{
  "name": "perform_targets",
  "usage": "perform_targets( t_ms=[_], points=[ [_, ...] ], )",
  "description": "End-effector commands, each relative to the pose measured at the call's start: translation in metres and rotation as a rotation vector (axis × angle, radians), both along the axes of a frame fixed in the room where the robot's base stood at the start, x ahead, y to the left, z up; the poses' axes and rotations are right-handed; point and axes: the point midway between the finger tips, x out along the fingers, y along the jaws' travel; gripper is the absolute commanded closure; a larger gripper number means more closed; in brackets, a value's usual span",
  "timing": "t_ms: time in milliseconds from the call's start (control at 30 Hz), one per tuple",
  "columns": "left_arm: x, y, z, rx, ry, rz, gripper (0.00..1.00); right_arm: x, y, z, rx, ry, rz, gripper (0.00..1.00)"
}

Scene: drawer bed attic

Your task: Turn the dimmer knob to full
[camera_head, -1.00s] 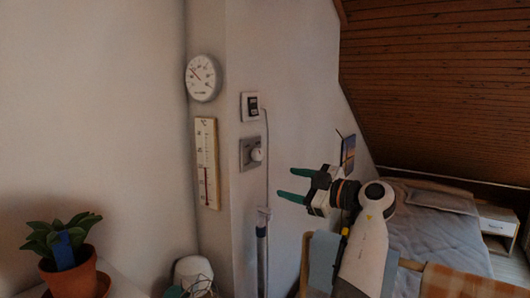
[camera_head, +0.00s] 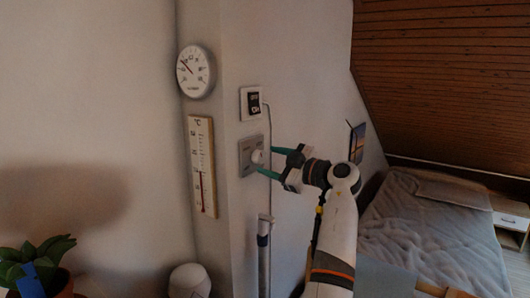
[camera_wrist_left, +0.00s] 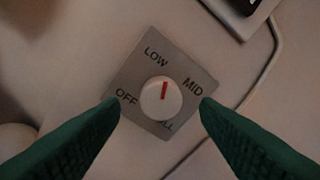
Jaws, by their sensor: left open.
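The dimmer knob (camera_head: 257,156) is a round white knob on a square grey plate (camera_head: 245,146) on the wall. In the left wrist view the knob (camera_wrist_left: 153,100) has a red mark pointing between the LOW and MID labels. OFF is at the lower left, and the bottom label is partly hidden, with only "LL" readable. My left gripper (camera_head: 272,161) has green fingers and is open at the plate. In the wrist view its fingertips (camera_wrist_left: 161,103) are on either side of the knob, apart from it. My right gripper is not in view.
A switch panel (camera_head: 251,103) with a cable sits just above the plate. A dial gauge (camera_head: 195,72) and a thermometer (camera_head: 202,168) hang to the left. A vertical pole (camera_head: 264,255) stands below. A potted plant (camera_head: 40,262) is at lower left, a bed (camera_head: 430,235) at right.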

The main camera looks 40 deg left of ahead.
Motion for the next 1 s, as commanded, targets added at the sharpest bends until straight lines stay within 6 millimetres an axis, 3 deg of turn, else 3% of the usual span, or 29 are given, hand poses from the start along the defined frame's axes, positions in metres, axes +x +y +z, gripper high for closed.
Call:
perform_targets(
  t_ms=[200,567,833,1000],
  points=[
    [-0.001,0.024,0.001,-0.001,0.001,-0.001,0.43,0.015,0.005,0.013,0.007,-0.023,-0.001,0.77],
    [-0.001,0.029,-0.001,0.0,0.0,-0.001,0.43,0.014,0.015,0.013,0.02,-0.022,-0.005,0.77],
    [-0.001,0.028,-0.001,0.0,0.0,-0.001,0.87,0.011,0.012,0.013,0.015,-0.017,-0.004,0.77],
    [-0.001,0.028,-0.001,-0.001,0.008,-0.001,0.88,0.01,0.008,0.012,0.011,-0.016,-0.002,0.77]
  ],
)
